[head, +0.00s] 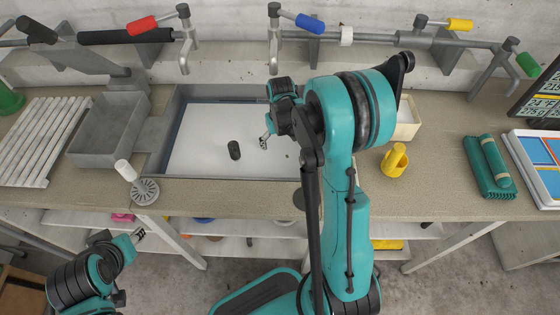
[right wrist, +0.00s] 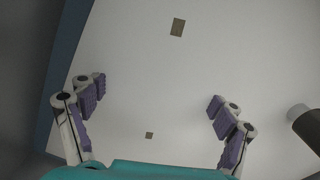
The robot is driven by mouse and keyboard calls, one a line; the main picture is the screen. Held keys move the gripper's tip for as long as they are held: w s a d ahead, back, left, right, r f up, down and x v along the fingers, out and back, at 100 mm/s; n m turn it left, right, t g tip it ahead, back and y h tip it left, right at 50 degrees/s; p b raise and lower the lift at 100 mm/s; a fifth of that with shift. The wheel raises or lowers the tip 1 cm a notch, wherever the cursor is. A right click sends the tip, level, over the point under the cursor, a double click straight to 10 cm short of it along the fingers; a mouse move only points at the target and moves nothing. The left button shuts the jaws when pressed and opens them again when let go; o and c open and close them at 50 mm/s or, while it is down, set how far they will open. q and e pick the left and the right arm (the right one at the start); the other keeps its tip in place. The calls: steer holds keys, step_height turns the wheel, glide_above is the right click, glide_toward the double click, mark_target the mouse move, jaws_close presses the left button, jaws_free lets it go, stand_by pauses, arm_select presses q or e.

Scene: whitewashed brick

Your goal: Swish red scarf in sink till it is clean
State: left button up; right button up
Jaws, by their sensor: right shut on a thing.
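No red scarf shows in either view. The grey sink (head: 168,118) is set in the bench, with a flat white surface (head: 210,125) inside it. A dark upright cylinder (head: 234,150) stands on the white surface; it also shows at the right wrist view's edge (right wrist: 308,128). My right gripper (head: 264,142) is over the sink, right of the cylinder. In the right wrist view its purple-padded fingers (right wrist: 158,115) stand apart, and what they hold cannot be made out. Two small brown squares (right wrist: 178,27) mark the white surface. My left gripper (head: 138,236) is empty below the bench's front edge.
Taps with coloured handles, such as red (head: 142,25) and blue (head: 310,23), line the wall behind the sink. A grey basin (head: 108,128) and slatted board (head: 42,140) lie left. A yellow holder (head: 395,160), rolled green cloth (head: 489,165) and tray (head: 540,165) lie right.

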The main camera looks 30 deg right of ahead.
mark_target(280, 160)
steer(key=shift+s+a, duration=0.45)
steer(key=shift+s, duration=0.25)
steer(key=shift+s+a, duration=0.4)
steer(key=shift+s, duration=0.35)
steer(key=shift+s+a, duration=0.45)
steer(key=shift+s, duration=0.25)
steer(key=shift+w, duration=0.1)
steer(key=shift+w+d, duration=0.45)
steer(key=shift+w, duration=0.25)
steer(key=shift+w+d, duration=0.45)
steer(key=shift+w, duration=0.25)
steer(key=shift+w+d, duration=0.45)
steer(key=shift+w, duration=0.25)
steer(key=shift+s+a, duration=0.1)
steer(key=shift+s, duration=0.05)
steer(key=shift+s+a, duration=0.4)
steer(key=shift+s, duration=0.3)
steer(key=shift+s+a, duration=0.45)
steer(key=shift+s, duration=0.2)
steer(key=shift+s+a, duration=0.4)
steer(key=shift+s, duration=0.3)
